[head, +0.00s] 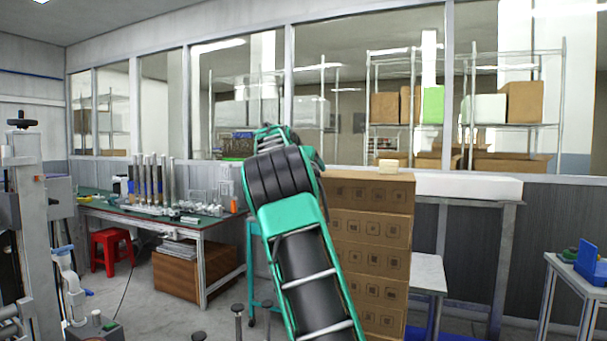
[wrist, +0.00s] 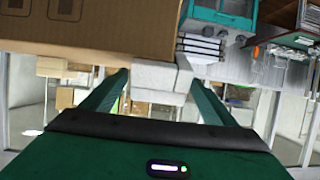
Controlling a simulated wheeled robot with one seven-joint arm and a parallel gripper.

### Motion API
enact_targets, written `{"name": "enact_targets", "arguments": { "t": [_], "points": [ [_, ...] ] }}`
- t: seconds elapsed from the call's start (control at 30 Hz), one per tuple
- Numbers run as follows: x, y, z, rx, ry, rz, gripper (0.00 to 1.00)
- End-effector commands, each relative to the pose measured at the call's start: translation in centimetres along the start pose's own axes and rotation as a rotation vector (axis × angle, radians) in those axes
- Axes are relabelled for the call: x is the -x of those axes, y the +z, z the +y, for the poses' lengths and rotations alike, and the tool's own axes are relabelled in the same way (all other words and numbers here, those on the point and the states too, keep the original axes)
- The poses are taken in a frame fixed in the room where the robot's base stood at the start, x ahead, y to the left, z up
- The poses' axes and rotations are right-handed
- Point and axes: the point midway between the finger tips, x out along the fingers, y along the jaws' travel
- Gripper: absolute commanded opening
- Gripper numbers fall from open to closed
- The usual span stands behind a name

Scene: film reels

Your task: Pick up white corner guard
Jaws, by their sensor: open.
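A small pale cream-white block (head: 388,166) lies on top of the cardboard stack, right of my arm in the head view. It may be the white corner guard, but its shape is too small to make out. My gripper (wrist: 158,80) is open, with its two green fingers apart. In the wrist view, whitish blocks (wrist: 154,75) show beyond and between the fingers, and I cannot tell whether one is the guard. Nothing is visibly held. In the head view my arm reaches up and away, left of the cardboard stack, and largely hides the gripper.
The cardboard stack (head: 368,222) stands close right of my arm and fills the wrist view's upper left (wrist: 85,25). A workbench (head: 150,212) with metal cylinders stands left, with a red stool (head: 111,250) beside it. A white-topped bench (head: 468,186) stands right. Windows close off the back.

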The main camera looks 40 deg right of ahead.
Motion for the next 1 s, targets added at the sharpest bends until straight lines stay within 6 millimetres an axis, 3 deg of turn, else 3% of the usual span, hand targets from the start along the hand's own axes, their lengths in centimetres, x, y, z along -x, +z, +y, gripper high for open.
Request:
{"name": "enact_targets", "arguments": {
  "t": [0.1, 0.37, 0.5, 0.57, 1.0],
  "points": [
    [-0.98, 0.05, 0.02, 0.001, 0.000, -0.001, 0.80],
    [-1.10, 0.05, -0.02, 0.001, -0.001, -0.001, 0.80],
    [-1.09, 0.05, -0.02, 0.001, -0.001, -0.001, 0.47],
    [-1.08, 0.06, -0.03, 0.001, -0.001, -0.001, 0.36],
    [-0.89, -0.50, -0.01, 0.000, -0.001, 0.000, 0.32]
  ]
}}
